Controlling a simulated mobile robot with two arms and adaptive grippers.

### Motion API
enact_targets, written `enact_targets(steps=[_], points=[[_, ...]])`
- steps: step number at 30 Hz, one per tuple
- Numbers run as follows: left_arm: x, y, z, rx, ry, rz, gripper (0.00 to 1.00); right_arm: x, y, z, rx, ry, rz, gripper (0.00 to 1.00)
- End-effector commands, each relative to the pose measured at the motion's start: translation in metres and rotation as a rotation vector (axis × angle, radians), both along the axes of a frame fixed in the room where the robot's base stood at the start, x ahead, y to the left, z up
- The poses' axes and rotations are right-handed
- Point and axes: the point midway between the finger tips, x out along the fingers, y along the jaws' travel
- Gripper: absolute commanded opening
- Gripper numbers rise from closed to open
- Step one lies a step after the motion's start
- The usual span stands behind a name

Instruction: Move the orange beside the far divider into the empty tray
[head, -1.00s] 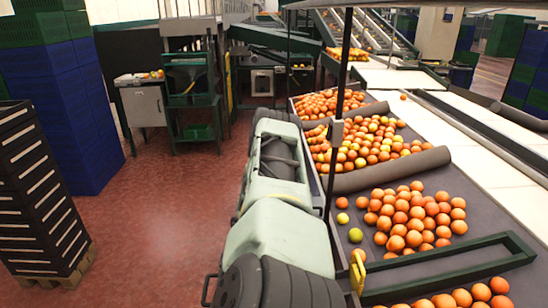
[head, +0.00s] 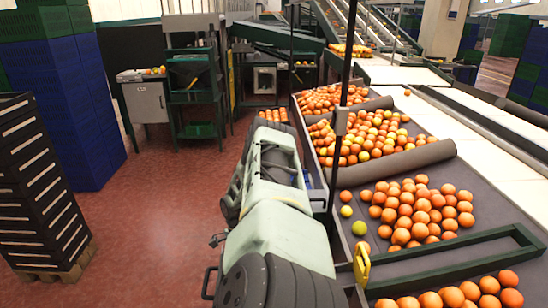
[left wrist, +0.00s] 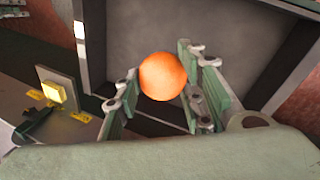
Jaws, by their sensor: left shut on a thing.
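In the left wrist view my left gripper (left wrist: 160,85) is shut on a single orange (left wrist: 163,76), held between its green-padded fingers. Behind the orange lies a grey tray-like surface with a dark rim (left wrist: 237,40); I see nothing lying on its visible part. In the head view my pale green left arm runs up the middle, and I cannot make out its fingers or the held orange. The far divider, a dark roll (head: 372,105), lies across the sorting table between heaps of oranges. My right gripper is in neither view.
A nearer dark roll (head: 395,163) and a green frame (head: 450,262) also cross the table. A thin black post (head: 339,130) stands at the table's left edge. Black stacked crates (head: 38,185) stand at left. The red floor between is clear.

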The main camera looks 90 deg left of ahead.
Motion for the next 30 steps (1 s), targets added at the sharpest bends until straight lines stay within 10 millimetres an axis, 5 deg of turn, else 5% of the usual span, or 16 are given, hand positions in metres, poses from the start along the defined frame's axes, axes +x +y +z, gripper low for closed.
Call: enact_targets(steps=[8,30], points=[[0.002,-0.005,0.001,-0.001,-0.001,0.001,0.09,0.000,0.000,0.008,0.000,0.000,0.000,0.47],[0.002,-0.005,-0.042,0.000,-0.001,-0.001,0.09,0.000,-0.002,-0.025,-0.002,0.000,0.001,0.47]])
